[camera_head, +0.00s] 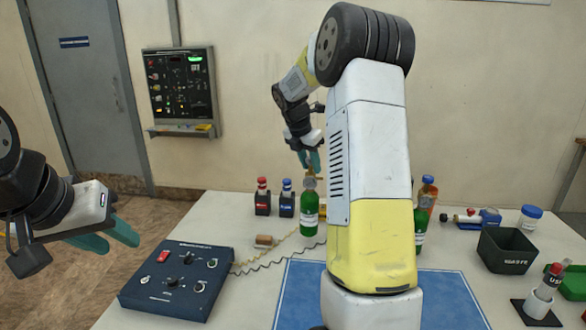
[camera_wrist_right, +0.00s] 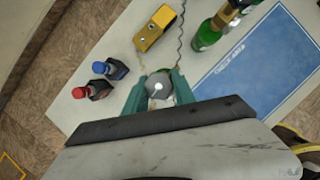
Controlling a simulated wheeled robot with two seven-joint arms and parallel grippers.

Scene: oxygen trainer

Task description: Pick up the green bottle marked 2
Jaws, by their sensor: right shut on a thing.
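A green bottle (camera_head: 309,212) with a white label stands upright below my right gripper (camera_head: 308,162); its mark is too small to read. My right gripper's teal fingers are shut on the top of this bottle. In the right wrist view a grey round top (camera_wrist_right: 160,88) sits between the fingers, seen from above. I cannot tell whether the bottle touches the table. A second green bottle (camera_head: 420,226) stands partly hidden behind my right arm. My left gripper (camera_head: 109,238) is open and empty, left of the table.
Red-capped (camera_head: 262,196) and blue-capped (camera_head: 287,197) bottles stand left of the held bottle. A blue control box (camera_head: 178,278) is front left, with wires running right. A blue mat (camera_head: 300,290) lies in front. A black waste bin (camera_head: 507,250) and an orange bottle (camera_head: 428,190) are right.

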